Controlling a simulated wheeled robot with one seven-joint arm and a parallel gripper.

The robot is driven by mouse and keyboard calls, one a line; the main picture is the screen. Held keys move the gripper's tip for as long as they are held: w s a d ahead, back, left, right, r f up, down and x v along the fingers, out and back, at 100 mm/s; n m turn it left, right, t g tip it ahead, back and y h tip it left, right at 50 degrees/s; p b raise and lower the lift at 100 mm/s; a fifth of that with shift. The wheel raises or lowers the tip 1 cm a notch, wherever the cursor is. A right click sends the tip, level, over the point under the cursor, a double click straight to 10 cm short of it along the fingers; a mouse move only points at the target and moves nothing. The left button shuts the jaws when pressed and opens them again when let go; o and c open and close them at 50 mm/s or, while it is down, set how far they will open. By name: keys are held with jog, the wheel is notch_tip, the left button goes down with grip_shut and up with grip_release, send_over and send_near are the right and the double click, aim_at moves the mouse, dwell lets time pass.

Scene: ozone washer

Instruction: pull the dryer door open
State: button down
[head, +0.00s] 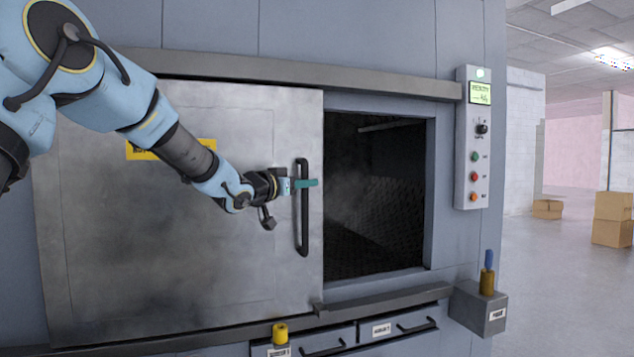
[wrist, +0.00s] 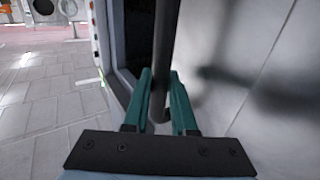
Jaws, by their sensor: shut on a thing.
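The dryer door (head: 180,235) is a grey metal sliding panel with a yellow label, partly hidden behind my arm. It stands partly open, with a dark opening to its right. Its black vertical handle (head: 303,235) is near the door's right edge. My gripper (head: 306,183) is at the upper part of the handle, its teal fingers shut on the bar. In the wrist view, the two teal fingers (wrist: 162,95) stand on either side of the dark handle bar (wrist: 165,40), with the door surface (wrist: 245,60) to the right.
The dark chamber (head: 375,200) is visible through the opening. A control panel (head: 475,140) with a lit display and several buttons is to the right. Rails run above and below the door. Drawers (head: 400,328) sit below. Cardboard boxes (head: 612,220) stand on open floor at the right.

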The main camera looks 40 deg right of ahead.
jog(key=shift+w+a+p, duration=0.15)
jog(key=shift+w+a, duration=0.15)
jog(key=shift+a, duration=0.5)
jog(key=shift+w+a+p, duration=0.1)
jog(key=shift+w+a, duration=0.25)
jog(key=shift+a, duration=0.4)
jog(key=shift+w+a+p, duration=0.15)
jog(key=shift+w+a, duration=0.15)
jog(key=shift+a, duration=0.5)
jog(key=c, duration=0.7)
grip_release()
jog(key=shift+c, duration=0.2)
jog(key=shift+d, duration=0.1)
jog(key=shift+s, duration=0.1)
jog(key=b+v, duration=0.3)
jog(key=v, duration=0.7)
jog(key=shift+a, duration=0.4)
jog(key=shift+s, duration=0.1)
